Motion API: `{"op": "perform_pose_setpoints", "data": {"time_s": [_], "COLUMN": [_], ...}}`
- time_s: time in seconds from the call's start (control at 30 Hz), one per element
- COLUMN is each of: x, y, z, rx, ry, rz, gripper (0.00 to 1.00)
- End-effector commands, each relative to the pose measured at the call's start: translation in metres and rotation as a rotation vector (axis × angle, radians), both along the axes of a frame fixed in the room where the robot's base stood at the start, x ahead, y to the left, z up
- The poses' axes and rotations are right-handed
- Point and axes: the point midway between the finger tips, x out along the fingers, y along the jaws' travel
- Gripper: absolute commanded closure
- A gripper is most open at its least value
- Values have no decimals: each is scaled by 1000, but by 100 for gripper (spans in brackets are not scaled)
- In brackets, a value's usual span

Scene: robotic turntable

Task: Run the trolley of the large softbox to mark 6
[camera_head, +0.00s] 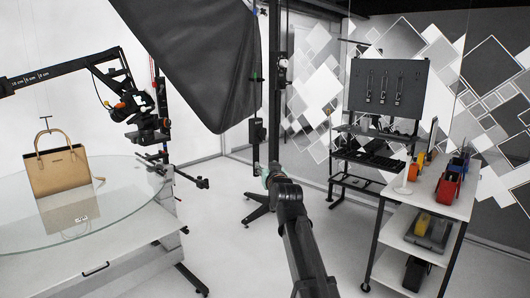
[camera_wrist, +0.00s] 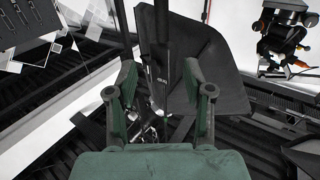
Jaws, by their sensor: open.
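The large softbox (camera_head: 200,60) is a black fabric hood at the top centre of the head view. It also shows in the wrist view (camera_wrist: 220,75), behind a dark vertical pole (camera_wrist: 158,45). In the head view a dark upright with a small black box (camera_head: 257,131) hangs at the softbox's right edge. My gripper (camera_head: 267,172) is just below that box, mostly hidden by my arm. In the wrist view my gripper (camera_wrist: 158,82) is open, its green fingers apart, with the pole appearing between them; contact cannot be told. I cannot make out the trolley or mark 6.
A glass turntable (camera_head: 120,215) with a tan handbag (camera_head: 58,168) stands left, under a camera arm (camera_head: 75,65). A white shelf cart (camera_head: 430,200) with coloured items stands right, a tool-board stand (camera_head: 388,88) behind. A stand base (camera_head: 258,212) is near my arm.

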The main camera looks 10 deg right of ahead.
Motion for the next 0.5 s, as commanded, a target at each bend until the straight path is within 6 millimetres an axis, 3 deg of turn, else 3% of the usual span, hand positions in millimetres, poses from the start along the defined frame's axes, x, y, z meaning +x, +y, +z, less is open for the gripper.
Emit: {"op": "perform_pose_setpoints", "data": {"time_s": [0.17, 0.5], "x": [15, 79], "y": [1, 3], "z": [3, 4], "rx": [-9, -8], "ry": [-6, -3], "rz": [-1, -1], "gripper": [48, 48]}}
